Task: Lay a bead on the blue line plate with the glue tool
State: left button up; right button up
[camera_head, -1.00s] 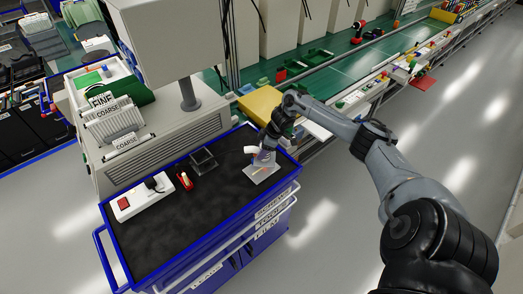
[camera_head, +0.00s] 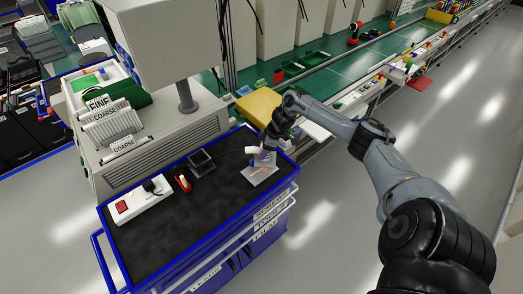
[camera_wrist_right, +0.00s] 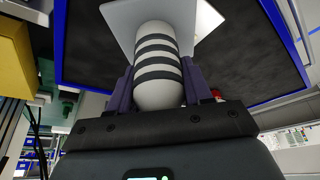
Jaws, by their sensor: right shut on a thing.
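The glue tool (camera_wrist_right: 159,75) is a pale cylinder with dark bands. My right gripper (camera_wrist_right: 158,88) is shut around it, with one dark finger on each side in the right wrist view. In the head view my right gripper (camera_head: 269,143) is low over the cart top, with the tool pointing down at a light grey square plate (camera_head: 258,178). The plate also shows behind the tool in the right wrist view (camera_wrist_right: 116,14). I cannot make out a blue line on it, nor whether the tip touches it. My left gripper is not in view.
The blue-edged cart has a dark top (camera_head: 190,222), mostly clear at the front. A white power strip (camera_head: 140,200), a small red item (camera_head: 183,183) and a dark square tray (camera_head: 201,163) stand on it. A grey machine (camera_head: 150,150) rises behind; a yellow box (camera_head: 259,105) is beyond.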

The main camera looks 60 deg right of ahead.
dwell(0.4)
jog(key=shift+s+d, duration=0.1)
jog(key=shift+d, duration=0.4)
dwell(0.3)
jog(key=shift+d+f, duration=0.1)
jog(key=shift+s+d, duration=0.3)
jog(key=shift+d, duration=0.1)
jog(key=shift+d, duration=0.1)
jog(key=shift+r, duration=0.25)
jog(key=shift+r+p, duration=0.4)
jog(key=shift+r, duration=0.05)
notch_tip(320, 180, up, 9)
jog(key=p, duration=0.9)
